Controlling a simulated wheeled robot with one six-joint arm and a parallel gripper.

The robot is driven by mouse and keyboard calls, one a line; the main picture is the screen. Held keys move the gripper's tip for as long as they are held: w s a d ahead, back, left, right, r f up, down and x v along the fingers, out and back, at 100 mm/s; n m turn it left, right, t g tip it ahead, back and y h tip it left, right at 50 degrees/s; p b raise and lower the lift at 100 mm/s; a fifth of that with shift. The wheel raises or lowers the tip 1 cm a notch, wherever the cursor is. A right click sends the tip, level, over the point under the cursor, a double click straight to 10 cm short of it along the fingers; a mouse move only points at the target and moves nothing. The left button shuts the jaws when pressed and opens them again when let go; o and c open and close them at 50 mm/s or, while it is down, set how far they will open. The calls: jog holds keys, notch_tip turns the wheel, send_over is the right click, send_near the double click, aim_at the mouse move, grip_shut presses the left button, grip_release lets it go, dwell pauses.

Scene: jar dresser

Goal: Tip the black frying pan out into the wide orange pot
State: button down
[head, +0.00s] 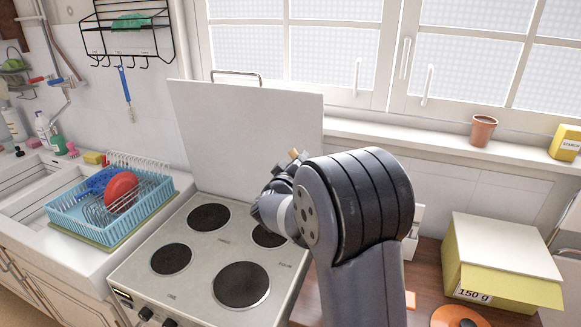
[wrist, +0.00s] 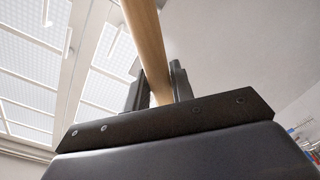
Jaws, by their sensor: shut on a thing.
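My gripper (wrist: 157,88) is shut on a light wooden handle (wrist: 147,40), which runs up between its two fingers in the wrist view. In the head view my gripper (head: 282,178) is above the back right of the stove, and a small wooden tip (head: 293,153) shows at it. No black pan body shows in either view, so I cannot tell from these frames what the handle belongs to. A round orange thing with a dark middle (head: 458,317), perhaps the wide orange pot, is cut off by the bottom edge at the right.
The stove (head: 204,243) has bare dark plates and a raised lid (head: 240,120) behind. A blue dish rack (head: 95,215) with a red item stands left. A yellow-green box (head: 500,262) stands on the right counter. A terracotta cup (head: 483,131) is on the windowsill.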

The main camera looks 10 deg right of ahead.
jog(key=s+d+r+m+t+h+b, duration=0.1)
jog(key=s+d+r+m+h+b, duration=0.1)
jog(key=s+d+r+m+b, duration=0.6)
jog(key=s+d+m+h+b, duration=0.1)
jog(key=s+d+m+b, duration=0.2)
jog(key=s+d+b, duration=0.4)
jog(key=s+d+r+m+h+b, duration=0.1)
jog(key=s+d+m+h+b, duration=0.1)
jog(key=s+d+m+b, duration=0.2)
jog(key=s+d+b, duration=0.3)
jog(key=s+b, duration=0.2)
jog(key=s, duration=0.3)
jog(key=shift+s+d+g+b, duration=0.3)
jog(key=shift+s+g+b, duration=0.05)
jog(key=shift+g+b, duration=0.05)
dwell(2.1)
